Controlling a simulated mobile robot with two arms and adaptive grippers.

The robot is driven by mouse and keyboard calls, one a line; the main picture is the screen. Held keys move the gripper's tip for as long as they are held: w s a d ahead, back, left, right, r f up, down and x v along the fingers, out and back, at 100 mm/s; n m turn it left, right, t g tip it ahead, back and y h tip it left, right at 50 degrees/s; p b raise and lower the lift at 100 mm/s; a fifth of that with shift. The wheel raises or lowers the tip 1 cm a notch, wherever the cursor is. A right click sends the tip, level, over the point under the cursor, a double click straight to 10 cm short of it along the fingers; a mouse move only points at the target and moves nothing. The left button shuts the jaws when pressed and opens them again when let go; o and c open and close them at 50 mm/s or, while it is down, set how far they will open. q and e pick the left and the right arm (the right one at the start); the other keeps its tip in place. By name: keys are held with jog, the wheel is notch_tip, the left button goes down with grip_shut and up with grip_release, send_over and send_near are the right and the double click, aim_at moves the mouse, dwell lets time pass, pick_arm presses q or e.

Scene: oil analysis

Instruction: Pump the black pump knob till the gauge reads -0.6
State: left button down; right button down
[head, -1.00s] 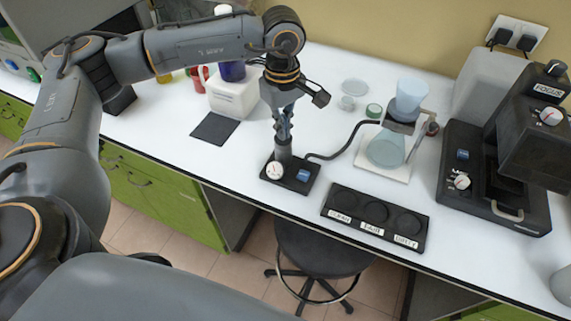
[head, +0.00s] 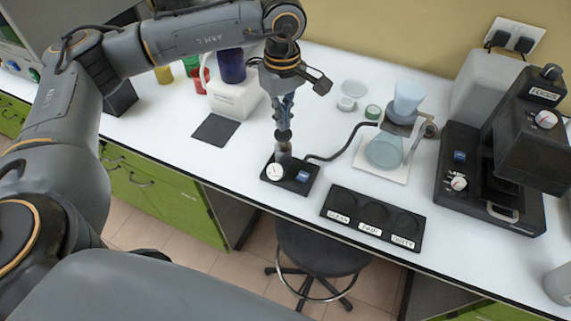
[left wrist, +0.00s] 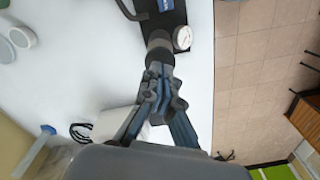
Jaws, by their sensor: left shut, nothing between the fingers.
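The pump (head: 284,158) stands upright on its black base (head: 300,187) near the front edge of the bench, with the black pump knob (head: 283,135) on top. The round white gauge (head: 273,172) sits on the base; its reading is too small to make out. My left gripper (head: 284,122) points down directly above the knob, fingers shut with nothing between them, at or very near its top. In the left wrist view the fingertips (left wrist: 160,68) lie over the dark knob (left wrist: 158,40), with the gauge (left wrist: 183,38) beside it. My right gripper is not in view.
A black hose (head: 345,148) runs from the pump base to a glass flask (head: 385,150) with a funnel. A labelled black tray (head: 372,217) lies right of the pump, a microscope (head: 500,160) farther right. A black mat (head: 215,130) and white box (head: 235,98) are left.

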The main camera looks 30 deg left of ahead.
aim_at(283, 133)
pick_arm(q)
jog(key=shift+f+b, duration=1.95)
jog(key=shift+f, duration=0.15)
jog(key=shift+r+p, duration=0.45)
jog(key=shift+r, duration=0.2)
jog(key=shift+r+p, duration=0.6)
jog(key=shift+r, duration=0.85)
jog(key=shift+f+b, duration=1.9)
jog(key=shift+f, duration=0.2)
jog(key=shift+r+p, duration=1.1)
jog(key=shift+r, duration=1)
jog(key=shift+r, duration=0.1)
